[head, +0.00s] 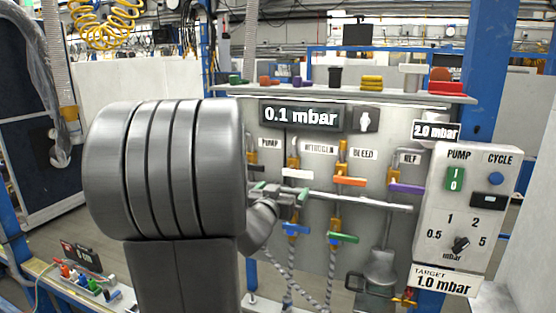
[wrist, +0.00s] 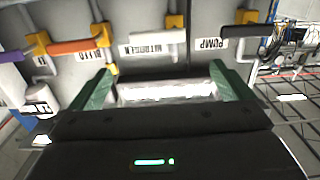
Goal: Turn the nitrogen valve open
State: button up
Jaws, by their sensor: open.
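The nitrogen valve has a white lever handle (head: 297,174) below the NITROGEN label (head: 319,149) on the grey panel. The handle lies about level. In the wrist view, which is upside down, the white handle (wrist: 160,37) shows beyond the fingertips, between the orange and black handles. My gripper (head: 280,190) is open, in front of the panel just below the white handle. Its green fingers (wrist: 165,85) stand wide apart with a silver bar visible between them. I cannot tell whether they touch anything.
An orange bleed handle (head: 349,181) and a purple handle (head: 406,188) are to the right; a black pump handle (wrist: 237,31) is on the other side. Below are blue (head: 296,228) and green (head: 343,238) handles. The display (head: 300,117) reads 0.1 mbar. A control box (head: 468,205) stands at right.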

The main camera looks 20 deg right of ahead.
aim_at(297, 172)
jog(key=p+x, duration=0.1)
jog(key=x, duration=0.8)
jog(key=p+x, duration=0.1)
jog(key=x, duration=0.4)
jog(key=shift+s+d+r+p, duration=0.15)
jog(key=shift+d+r+p, duration=0.05)
jog(key=shift+r+p, duration=0.1)
jog(key=c, duration=1.1)
jog(key=shift+c, duration=0.2)
